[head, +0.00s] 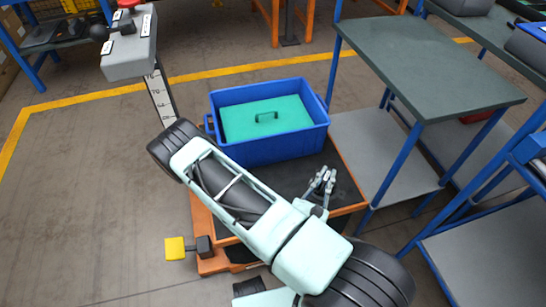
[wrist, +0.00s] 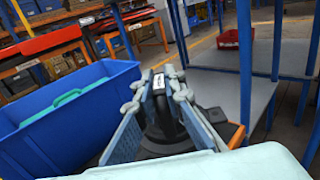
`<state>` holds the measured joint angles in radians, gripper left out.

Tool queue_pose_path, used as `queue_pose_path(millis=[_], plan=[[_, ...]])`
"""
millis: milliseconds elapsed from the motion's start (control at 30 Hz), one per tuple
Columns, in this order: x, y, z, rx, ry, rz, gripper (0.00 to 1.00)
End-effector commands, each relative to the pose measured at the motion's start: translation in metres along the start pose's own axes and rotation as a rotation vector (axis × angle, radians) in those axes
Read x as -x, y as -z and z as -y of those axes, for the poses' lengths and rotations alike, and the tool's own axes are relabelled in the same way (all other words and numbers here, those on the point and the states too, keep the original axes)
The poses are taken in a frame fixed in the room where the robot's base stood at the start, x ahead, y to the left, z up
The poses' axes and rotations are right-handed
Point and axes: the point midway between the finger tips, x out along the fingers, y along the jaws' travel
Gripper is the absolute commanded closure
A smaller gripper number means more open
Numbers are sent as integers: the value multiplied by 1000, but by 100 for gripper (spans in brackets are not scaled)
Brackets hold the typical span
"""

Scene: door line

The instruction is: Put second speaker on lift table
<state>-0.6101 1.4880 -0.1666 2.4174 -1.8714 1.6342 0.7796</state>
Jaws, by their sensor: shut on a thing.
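My gripper (head: 324,180) is over the dark platform of the lift table (head: 345,195), right of a blue bin. In the wrist view its fingers (wrist: 163,88) are shut on a black object with a small pale label, which I take to be the speaker (wrist: 162,125). It narrows at the top and widens below, and its lower part is partly hidden by the fingers and my gripper body. Whether it touches the platform I cannot tell. The orange edge of the lift table (wrist: 236,136) shows just right of it.
The blue bin (head: 270,150) with a green lidded insert (head: 265,118) fills the back of the platform. A grey-topped blue table (head: 430,70) stands close on the right, with another bench (head: 490,255) at front right. A control box (head: 130,50) rises behind left. Open floor lies left.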

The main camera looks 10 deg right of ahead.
Motion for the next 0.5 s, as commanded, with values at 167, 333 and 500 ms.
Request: queue_pose_path(millis=[167,333,500], plan=[[-5,10,2,0,41,1,100],[-36,29,-22,-2,40,3,100],[-70,48,-48,-2,38,3,100]])
